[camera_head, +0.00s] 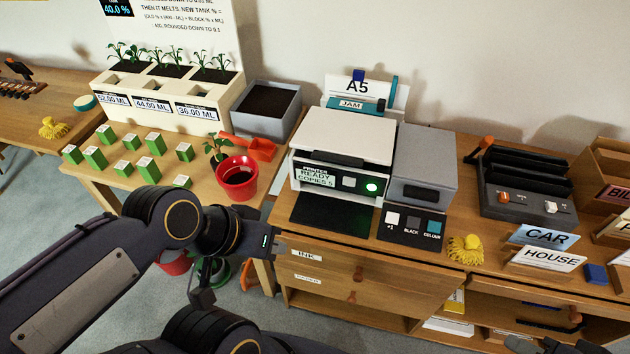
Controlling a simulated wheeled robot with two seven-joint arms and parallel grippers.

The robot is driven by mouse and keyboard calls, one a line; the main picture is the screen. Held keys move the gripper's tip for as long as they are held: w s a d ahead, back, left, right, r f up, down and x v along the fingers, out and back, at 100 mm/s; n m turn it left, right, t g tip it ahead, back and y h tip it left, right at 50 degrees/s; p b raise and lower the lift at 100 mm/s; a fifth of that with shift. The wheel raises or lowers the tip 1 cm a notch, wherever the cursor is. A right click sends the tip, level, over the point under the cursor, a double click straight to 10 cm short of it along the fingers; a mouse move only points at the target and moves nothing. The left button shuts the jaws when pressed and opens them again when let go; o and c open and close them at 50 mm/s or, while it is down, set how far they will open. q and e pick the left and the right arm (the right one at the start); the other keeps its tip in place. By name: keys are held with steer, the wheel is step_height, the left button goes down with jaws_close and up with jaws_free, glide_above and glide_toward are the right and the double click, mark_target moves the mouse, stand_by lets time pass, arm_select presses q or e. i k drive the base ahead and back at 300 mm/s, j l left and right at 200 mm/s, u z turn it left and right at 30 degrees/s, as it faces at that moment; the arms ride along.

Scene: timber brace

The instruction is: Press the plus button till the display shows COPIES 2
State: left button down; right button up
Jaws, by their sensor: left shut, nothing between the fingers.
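The printer (343,140) stands on the wooden cabinet, white on top with a dark front. Its display (313,174) shows READY and what looks like COPIES 5; the digit is small. Right of the display are a grey square button (348,182) and a lit green button (371,187). A dark panel at the printer's lower right holds a white button (392,219) marked +1, a dark one marked BLACK and a teal one marked COLOUR. My left gripper (279,246) is shut and empty, left of the panel and in front of the cabinet edge. My right gripper is not clearly visible.
A dark tray (333,213) lies before the printer. A yellow tangle (464,249) lies right of the panel. CAR (543,236) and HOUSE (541,259) signs stand farther right.

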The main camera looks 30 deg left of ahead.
mark_target(391, 218)
steer(key=k+l+z, duration=0.15)
steer(key=z, duration=0.2)
steer(key=k+l+z, duration=0.15)
steer(key=l+z, duration=0.2)
steer(key=j, duration=0.1)
